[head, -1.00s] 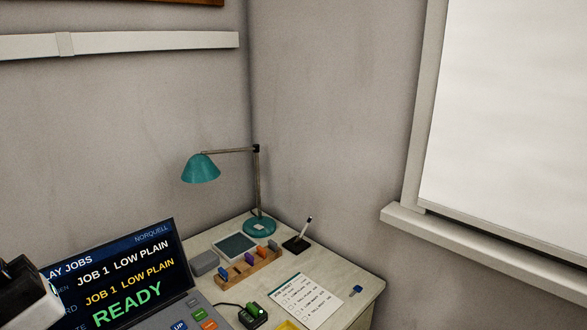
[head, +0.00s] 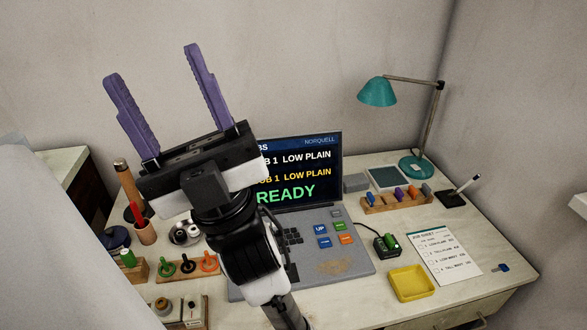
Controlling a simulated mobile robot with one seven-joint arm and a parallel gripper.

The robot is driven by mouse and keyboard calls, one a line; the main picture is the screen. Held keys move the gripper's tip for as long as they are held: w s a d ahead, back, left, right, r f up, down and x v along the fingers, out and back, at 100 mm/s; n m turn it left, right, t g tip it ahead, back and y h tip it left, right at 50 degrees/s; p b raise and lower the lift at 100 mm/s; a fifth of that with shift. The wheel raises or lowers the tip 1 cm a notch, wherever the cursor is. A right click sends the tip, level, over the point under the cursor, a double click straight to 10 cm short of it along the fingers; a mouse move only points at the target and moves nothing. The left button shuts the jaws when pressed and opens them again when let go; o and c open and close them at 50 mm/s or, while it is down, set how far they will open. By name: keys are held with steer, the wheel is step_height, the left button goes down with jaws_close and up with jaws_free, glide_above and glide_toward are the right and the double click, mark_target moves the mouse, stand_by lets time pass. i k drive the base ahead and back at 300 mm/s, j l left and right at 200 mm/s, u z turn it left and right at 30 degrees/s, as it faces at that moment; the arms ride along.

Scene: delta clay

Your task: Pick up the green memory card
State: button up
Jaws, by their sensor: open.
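A small green piece (head: 391,240), which looks like the green memory card, sits in a small black holder (head: 382,251) with a cable, right of the grey console. Its exact shape is too small to tell. My gripper (head: 152,64) is at the upper left, its two purple fingers pointing up and spread wide apart with nothing between them. It is raised in front of the console and well left of the green piece. My arm hides part of the screen and console.
A wooden rack (head: 397,203) holds several coloured pieces behind the holder. A yellow tray (head: 411,283) and a printed sheet (head: 444,255) lie to its front and right. The teal lamp (head: 378,92) stands behind. Pegs with rings (head: 187,267) and a tool cup (head: 144,232) are left.

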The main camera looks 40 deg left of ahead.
mark_target(389, 241)
steer(key=k+j+u, duration=0.6)
steer(key=u, duration=0.15)
steer(key=k, duration=0.1)
